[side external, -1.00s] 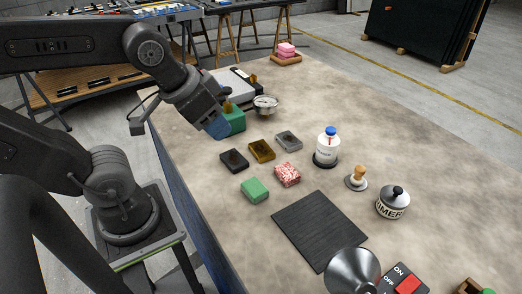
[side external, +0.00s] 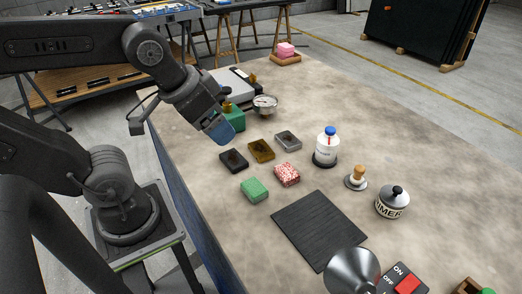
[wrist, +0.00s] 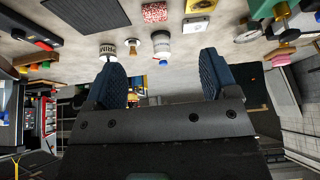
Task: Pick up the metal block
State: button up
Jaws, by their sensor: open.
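The metal block (side external: 288,140) is a small grey block on the worktop, at the right end of a row with a gold block (side external: 261,150) and a black block (side external: 234,160). The metal block also shows near the top of the wrist view (wrist: 197,25), right of centre. My gripper (side external: 219,129) is above the table, to the left of the metal block and apart from it. In the wrist view its two blue fingers are spread with nothing between them (wrist: 161,78).
A red-and-white block (side external: 287,174) and a green block (side external: 255,190) lie in front of the row. A white bottle (side external: 327,148) with a blue cap stands to the right. A gauge (side external: 265,105) and a green box (side external: 235,120) are behind. A dark mat (side external: 320,230) lies nearer.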

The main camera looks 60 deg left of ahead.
jog(key=n+g, duration=0.6)
jog(key=n, duration=1.1)
send_over(262, 148)
notch_tip(262, 148, down, 6)
jog(key=f, duration=0.7)
jog(key=shift+w+f, duration=0.25)
jog(key=shift+f, duration=0.05)
jog(key=shift+s+f, duration=0.2)
jog(key=shift+f, duration=1.3)
jog(key=shift+s+f, duration=0.15)
jog(key=shift+f, duration=1.35)
jog(key=c, duration=1.2)
